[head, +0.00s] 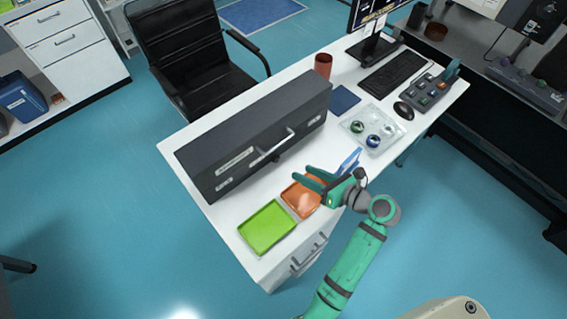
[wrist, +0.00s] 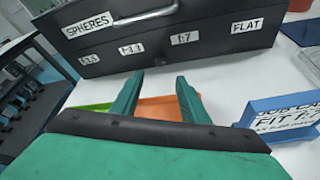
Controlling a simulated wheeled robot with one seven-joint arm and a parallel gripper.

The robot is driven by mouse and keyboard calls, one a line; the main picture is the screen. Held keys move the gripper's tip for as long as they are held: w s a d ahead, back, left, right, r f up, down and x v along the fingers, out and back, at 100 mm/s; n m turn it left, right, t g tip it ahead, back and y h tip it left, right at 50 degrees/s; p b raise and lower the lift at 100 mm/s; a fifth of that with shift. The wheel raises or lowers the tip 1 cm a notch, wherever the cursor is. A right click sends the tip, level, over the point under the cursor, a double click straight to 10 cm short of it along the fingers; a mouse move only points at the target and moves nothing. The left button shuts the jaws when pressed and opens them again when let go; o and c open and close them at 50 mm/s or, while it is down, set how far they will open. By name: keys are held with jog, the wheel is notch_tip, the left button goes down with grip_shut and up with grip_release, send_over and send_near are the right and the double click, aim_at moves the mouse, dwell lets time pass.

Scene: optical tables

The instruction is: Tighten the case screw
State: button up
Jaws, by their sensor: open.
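The dark grey case (head: 225,150) lies shut and lengthwise on the white desk, with a silver handle on its near side. In the wrist view the case (wrist: 220,38) fills the top, with labels reading SPHERES and FLAT and smaller ones between. I cannot make out the case screw in either view. My green gripper (head: 308,175) is open and empty, in front of the case and above the orange tray (head: 291,202). In the wrist view its two fingers (wrist: 158,78) point toward the case front, apart from each other, with the orange tray (wrist: 160,108) below.
A lime green tray (head: 267,228) lies at the desk's near left end. A blue labelled stand (wrist: 285,118) is right of my gripper. A clear tray with round parts (head: 354,139), a mouse (head: 403,110), a keyboard (head: 394,73) and a brown cup (head: 323,66) are farther along the desk.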

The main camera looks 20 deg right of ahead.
aim_at(278, 160)
jog(key=x, duration=1.1)
jog(key=shift+r, duration=0.1)
jog(key=shift+c, duration=0.2)
grip_shut()
